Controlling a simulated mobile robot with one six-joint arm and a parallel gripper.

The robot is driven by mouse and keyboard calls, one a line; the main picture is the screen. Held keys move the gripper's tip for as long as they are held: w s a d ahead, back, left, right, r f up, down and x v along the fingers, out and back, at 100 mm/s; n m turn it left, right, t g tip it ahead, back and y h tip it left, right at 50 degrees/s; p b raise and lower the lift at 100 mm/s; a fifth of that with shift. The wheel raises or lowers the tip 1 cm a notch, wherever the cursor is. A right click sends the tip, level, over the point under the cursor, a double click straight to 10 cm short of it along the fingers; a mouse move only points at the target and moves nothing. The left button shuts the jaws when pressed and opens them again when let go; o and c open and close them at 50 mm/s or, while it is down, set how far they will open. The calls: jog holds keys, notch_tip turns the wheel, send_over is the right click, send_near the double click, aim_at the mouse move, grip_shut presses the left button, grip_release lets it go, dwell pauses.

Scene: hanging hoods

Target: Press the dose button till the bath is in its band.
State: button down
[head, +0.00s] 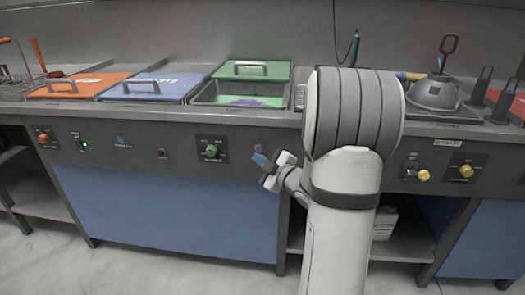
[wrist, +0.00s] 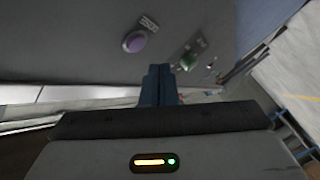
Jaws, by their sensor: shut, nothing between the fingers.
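The dose button looks to be the round purple button (wrist: 135,41) on the grey panel, with a small label beside it. In the head view a small purple patch (head: 258,149) shows just above my fingertips and may be this button. My gripper (head: 261,160) is in front of the panel, below and right of the open bath. Its blue fingers (wrist: 159,72) are shut and empty, and they appear apart from the button in the wrist view. The open bath (head: 205,98) has its green lid (head: 252,71) raised behind it, with purple and green inside. I see no readable band.
A green knob (head: 212,150) sits left of my gripper and also shows in the wrist view (wrist: 188,61). Orange (head: 80,86) and blue (head: 152,87) lids cover baths to the left. Yellow knobs (head: 423,175) are right of my arm. Open floor lies in front.

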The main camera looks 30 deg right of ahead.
jog(key=s+a, duration=0.2)
jog(key=s, duration=0.1)
jog(key=shift+b, duration=0.35)
dwell(2.3)
jog(key=shift+r+p, duration=0.1)
jog(key=shift+p, duration=0.25)
jog(key=shift+s+a+p, duration=0.55)
jog(key=shift+s+p, duration=0.2)
jog(key=shift+p, duration=1.95)
jog(key=shift+s+a+p, duration=0.5)
jog(key=shift+s+p, duration=0.25)
jog(key=shift+p, duration=1.9)
